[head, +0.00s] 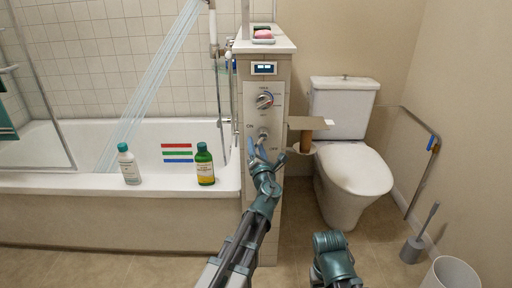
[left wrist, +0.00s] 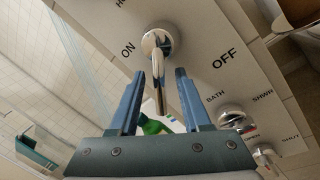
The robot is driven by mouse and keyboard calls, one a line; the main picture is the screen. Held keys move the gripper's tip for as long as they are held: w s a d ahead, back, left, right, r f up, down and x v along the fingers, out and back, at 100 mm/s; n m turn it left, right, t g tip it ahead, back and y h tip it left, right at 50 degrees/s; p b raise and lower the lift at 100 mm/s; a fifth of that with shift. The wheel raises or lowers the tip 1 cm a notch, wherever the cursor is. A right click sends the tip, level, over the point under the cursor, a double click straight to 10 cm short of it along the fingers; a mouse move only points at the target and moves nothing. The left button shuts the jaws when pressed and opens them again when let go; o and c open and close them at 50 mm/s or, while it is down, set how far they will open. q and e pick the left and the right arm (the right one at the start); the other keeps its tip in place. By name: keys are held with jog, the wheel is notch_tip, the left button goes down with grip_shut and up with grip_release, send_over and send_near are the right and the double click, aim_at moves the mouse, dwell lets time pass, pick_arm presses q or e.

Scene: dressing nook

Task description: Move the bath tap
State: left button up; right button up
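The bath tap is a chrome lever (head: 263,133) on the white panel of the tiled pillar, between the words ON and OFF. In the left wrist view the lever (left wrist: 158,65) hangs from its round base between those words. My left gripper (head: 262,152) is just below the lever in the head view. In the left wrist view its two fingers (left wrist: 160,92) are apart, with the lever's end between them and a gap showing on each side. I cannot tell whether either finger touches it. Part of my right arm shows at bottom right; its gripper is not visible.
A dial (head: 264,100) sits above the lever. More chrome controls (left wrist: 232,118) marked BATH and SHWR show in the wrist view. A white bottle (head: 129,164) and a green bottle (head: 204,165) stand on the tub rim (head: 70,184). Water streams (head: 150,75) into the tub. A toilet (head: 350,165) stands right.

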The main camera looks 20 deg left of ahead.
pick_arm(q)
jog(key=shift+s, duration=0.1)
jog(key=b+v, duration=0.1)
jog(key=v, duration=1.1)
jog(key=s+f+n+g, duration=0.45)
jog(key=f+n, duration=0.35)
jog(key=n, duration=0.3)
jog(key=s+f+n+g, duration=0.3)
jog(key=f+n+g, duration=0.35)
jog(key=n, duration=0.45)
jog(key=s+d+f+n+g+h, duration=0.7)
jog(key=s+d+f+n, duration=0.3)
jog(key=s+d+n, duration=0.3)
notch_tip(320, 180, up, 34)
jog(key=s+a+p, duration=0.1)
jog(key=p, duration=3.3)
